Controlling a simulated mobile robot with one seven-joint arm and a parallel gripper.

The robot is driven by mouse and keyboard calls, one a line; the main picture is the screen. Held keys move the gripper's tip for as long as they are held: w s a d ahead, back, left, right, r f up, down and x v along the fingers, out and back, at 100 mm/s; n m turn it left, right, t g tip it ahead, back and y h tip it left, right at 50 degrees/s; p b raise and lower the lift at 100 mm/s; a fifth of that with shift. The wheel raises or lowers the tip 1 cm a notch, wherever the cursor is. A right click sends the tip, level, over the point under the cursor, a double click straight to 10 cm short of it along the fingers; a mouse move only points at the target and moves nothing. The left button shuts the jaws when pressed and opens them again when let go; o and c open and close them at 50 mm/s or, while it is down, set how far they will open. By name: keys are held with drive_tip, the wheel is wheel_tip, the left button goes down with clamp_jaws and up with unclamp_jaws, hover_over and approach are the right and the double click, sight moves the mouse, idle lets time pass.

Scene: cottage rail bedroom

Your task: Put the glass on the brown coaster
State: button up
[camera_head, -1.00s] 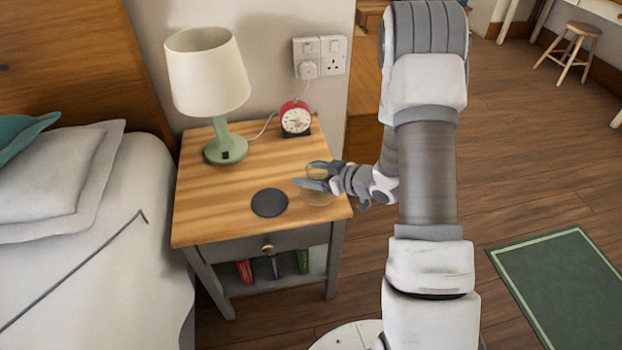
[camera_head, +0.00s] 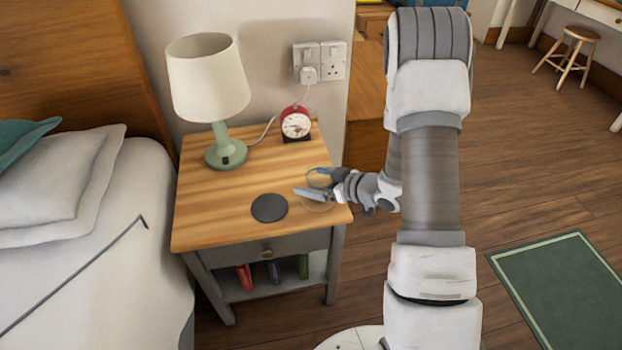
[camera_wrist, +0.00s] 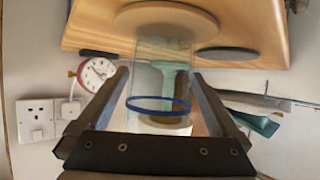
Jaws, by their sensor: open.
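A clear glass with a blue band (camera_wrist: 158,104) stands between the two fingers of my gripper (camera_wrist: 160,76) in the wrist view, which is upside down. My gripper (camera_head: 313,184) is open around the glass near the right edge of the nightstand. A tan-brown round coaster (camera_wrist: 165,17) lies at the glass's base in the wrist view, and the base overlaps it. I cannot tell whether the whole base rests on it. In the head view, the glass and brown coaster are mostly hidden by the gripper or blend with the wood.
A dark round coaster (camera_head: 269,207) lies left of my gripper on the nightstand (camera_head: 215,224). A green lamp (camera_head: 225,152) and a red alarm clock (camera_head: 296,123) stand toward the back. Free wood lies between the lamp and the dark coaster.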

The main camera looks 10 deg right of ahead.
drive_tip(key=p+v, duration=0.2)
drive_tip(key=v, duration=0.8)
drive_tip(key=shift+s+d+r+p, duration=0.1)
drive_tip(key=shift+d+r+p, duration=0.05)
drive_tip(key=shift+p, duration=0.25)
wheel_tip(320, 180, up, 17)
drive_tip(key=m+h, duration=0.4)
drive_tip(key=h, duration=0.6)
hover_over(330, 182)
drive_tip(key=s+d, duration=0.2)
drive_tip(key=d, duration=0.7)
drive_tip(key=s+a+r+m+g, duration=0.1)
drive_tip(key=s+a+r, duration=0.1)
drive_tip(key=s+a, duration=0.2)
drive_tip(key=s+a+r+m+g+y, duration=0.1)
drive_tip(key=s+a+r+g, duration=0.1)
drive_tip(key=s, duration=0.8)
drive_tip(key=s+a+r+m+g+y, duration=0.1)
drive_tip(key=s+a+r, duration=0.3)
drive_tip(key=s+a, duration=0.2)
drive_tip(key=shift+s+m, duration=0.4)
drive_tip(key=shift+s, duration=0.5)
